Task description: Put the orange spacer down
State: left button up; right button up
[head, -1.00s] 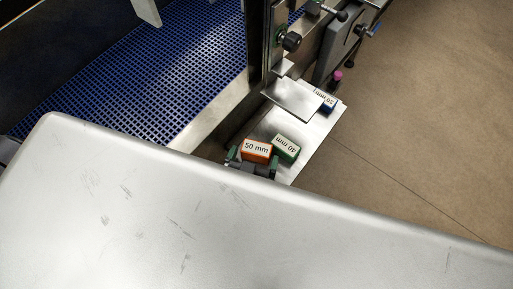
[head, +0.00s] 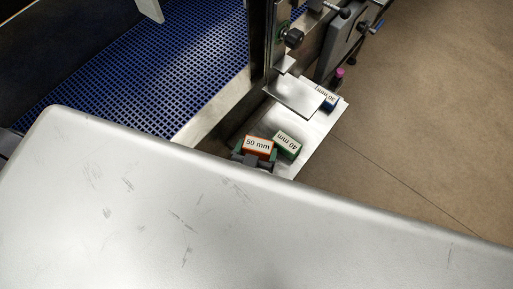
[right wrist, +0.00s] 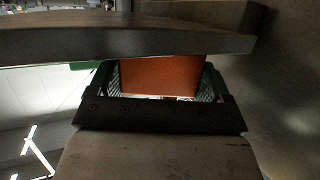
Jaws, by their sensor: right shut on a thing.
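The orange spacer (head: 259,147), labelled 50 mm, is between the fingers of my right gripper (head: 257,154), which is shut on it. In the right wrist view the spacer (right wrist: 162,75) shows as an orange face between the green fingers. It is at the near left edge of a metal plate (head: 312,124); I cannot tell whether it touches the plate. The green spacer (head: 287,145), labelled 40 mm, is close to its right. The blue spacer (head: 328,101), labelled 30 mm, is at the plate's far end. My left gripper is not in view.
A scratched metal surface (head: 190,210) fills the foreground and hides most of my right arm. An upright metal bracket with a black knob (head: 294,38) stands beyond the plate. A blue mesh belt (head: 150,95) lies at left; bare floor (head: 430,120) is at right.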

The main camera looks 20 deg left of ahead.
aim_at(257, 151)
jog(key=shift+d+r, duration=0.15)
jog(key=shift+r, duration=0.15)
notch_tip(257, 151, up, 7)
jog(key=p, duration=0.3)
jog(key=shift+f+p, duration=0.1)
jog(key=shift+p, duration=0.3)
jog(key=s+d+b, duration=0.1)
jog(key=s+d, duration=0.2)
jog(key=d, duration=0.6)
jog(key=s+d+b, duration=0.1)
jog(key=s+d, duration=0.3)
jog(key=d, duration=0.5)
jog(key=w+d+r, duration=0.9)
jog(key=w+d, duration=0.1)
jog(key=w, duration=0.1)
jog(key=shift+w+d+r+m+h, duration=0.2)
jog(key=shift+w+d+m+h, duration=0.1)
jog(key=shift+h, duration=0.1)
